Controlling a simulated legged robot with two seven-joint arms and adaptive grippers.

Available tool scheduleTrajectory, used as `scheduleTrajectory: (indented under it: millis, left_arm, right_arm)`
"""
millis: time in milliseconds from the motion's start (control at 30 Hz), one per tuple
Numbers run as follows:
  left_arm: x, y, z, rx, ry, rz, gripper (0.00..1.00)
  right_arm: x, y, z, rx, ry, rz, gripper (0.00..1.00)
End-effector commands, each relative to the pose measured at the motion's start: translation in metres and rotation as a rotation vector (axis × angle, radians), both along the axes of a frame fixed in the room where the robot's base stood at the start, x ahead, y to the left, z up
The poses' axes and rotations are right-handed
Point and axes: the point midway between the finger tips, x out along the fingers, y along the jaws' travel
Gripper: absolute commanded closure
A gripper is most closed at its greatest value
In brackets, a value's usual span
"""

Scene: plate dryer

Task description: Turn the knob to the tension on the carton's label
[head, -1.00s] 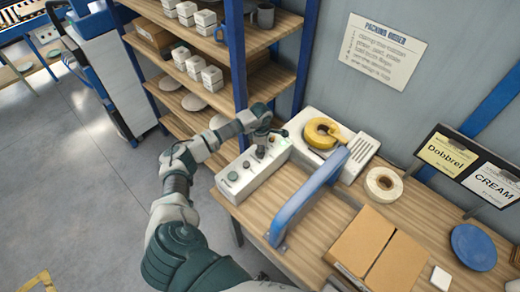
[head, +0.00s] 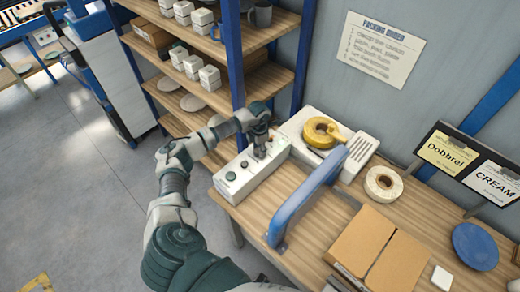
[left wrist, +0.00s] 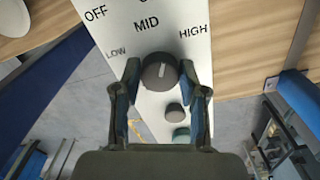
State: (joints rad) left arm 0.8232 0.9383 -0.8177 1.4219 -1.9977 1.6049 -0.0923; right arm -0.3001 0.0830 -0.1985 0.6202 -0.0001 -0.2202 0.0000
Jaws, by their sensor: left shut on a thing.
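The knob (left wrist: 158,72) is round and dark grey with a pale pointer mark, on the white control box (head: 235,189). Printed words OFF, LOW, MID and HIGH stand around it in the left wrist view; the mark appears to point roughly toward MID. My left gripper (left wrist: 160,68) is shut on the knob, one finger on each side. In the head view the left gripper (head: 262,151) reaches down onto the box and mostly hides the knob. The brown carton (head: 362,240) lies on the bench; its label is too small to read. My right gripper is not in view.
A blue bar (head: 305,200) stands right of the box. Behind it is a white machine (head: 356,152) with a yellow tape roll (head: 321,131). A white roll (head: 384,184), blue plate (head: 474,247) and signs (head: 447,154) are further right. Shelves (head: 195,112) stand behind the gripper.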

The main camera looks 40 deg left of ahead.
Motion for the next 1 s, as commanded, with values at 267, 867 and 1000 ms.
scheduleTrajectory:
  millis: [267,867,1000]
  left_arm:
    - [-0.0042,0.0019,-0.0038,0.006,0.013,0.230,0.93]
    - [-0.0058,0.0010,-0.0057,0.008,0.019,0.448,0.93]
    - [-0.0059,0.0008,-0.0061,0.007,0.020,0.451,0.93]
  right_arm:
    - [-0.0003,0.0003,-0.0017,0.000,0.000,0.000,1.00]
    - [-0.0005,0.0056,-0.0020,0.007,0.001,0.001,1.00]
    - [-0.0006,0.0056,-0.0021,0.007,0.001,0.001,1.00]
